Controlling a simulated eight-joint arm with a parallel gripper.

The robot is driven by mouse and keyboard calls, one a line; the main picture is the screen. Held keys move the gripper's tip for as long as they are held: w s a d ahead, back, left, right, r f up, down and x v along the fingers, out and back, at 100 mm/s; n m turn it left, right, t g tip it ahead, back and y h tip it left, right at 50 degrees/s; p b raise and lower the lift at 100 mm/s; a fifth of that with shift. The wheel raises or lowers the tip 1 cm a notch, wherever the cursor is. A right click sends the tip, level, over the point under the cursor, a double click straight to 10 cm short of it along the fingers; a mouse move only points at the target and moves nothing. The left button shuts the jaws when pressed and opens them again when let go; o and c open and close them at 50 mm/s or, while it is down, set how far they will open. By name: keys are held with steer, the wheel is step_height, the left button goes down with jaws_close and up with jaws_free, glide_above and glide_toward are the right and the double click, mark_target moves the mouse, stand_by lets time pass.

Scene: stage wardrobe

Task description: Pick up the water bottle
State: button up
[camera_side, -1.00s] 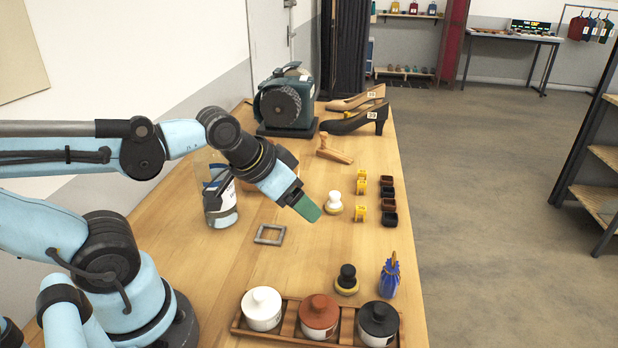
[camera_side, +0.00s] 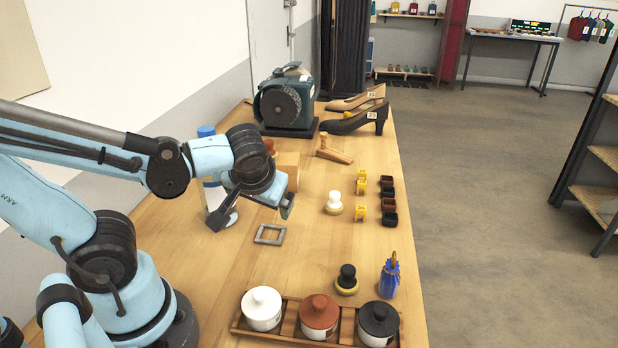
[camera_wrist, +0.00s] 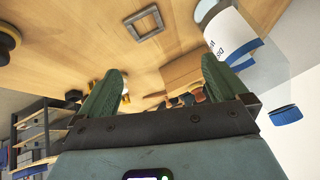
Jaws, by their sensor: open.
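The water bottle (camera_side: 213,196) is clear with a white and blue label and a blue cap (camera_side: 206,131). It stands upright on the left part of the table, partly hidden behind my arm in the side view. In the wrist view the bottle (camera_wrist: 232,38) is at the upper right, outside the right finger, with its cap (camera_wrist: 286,115) at the right. My gripper (camera_side: 256,212) is open beside the bottle, above the table. In the wrist view my gripper (camera_wrist: 163,84) has its green fingers spread with nothing held between them.
A grey square frame (camera_side: 281,235) lies in front of my gripper. A wooden tray (camera_side: 285,335) with three lidded jars is at the near edge. A green machine (camera_side: 285,98) and shoes (camera_side: 354,121) stand at the back. Small yellow and dark pieces are at the right.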

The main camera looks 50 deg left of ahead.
mark_target(215, 178)
steer(key=s+a+r+n+g+y, duration=0.3)
steer(key=a+r+n+y, duration=0.25)
steer(key=n+y, duration=0.35)
steer(key=a+f+n+h, duration=0.1)
steer(key=a+f, duration=0.3)
steer(key=a, duration=0.6)
steer(key=shift+a, duration=0.35)
steer(key=c, duration=1.7)
steer(key=shift+c, duration=0.7)
steer(key=shift+r, duration=0.1)
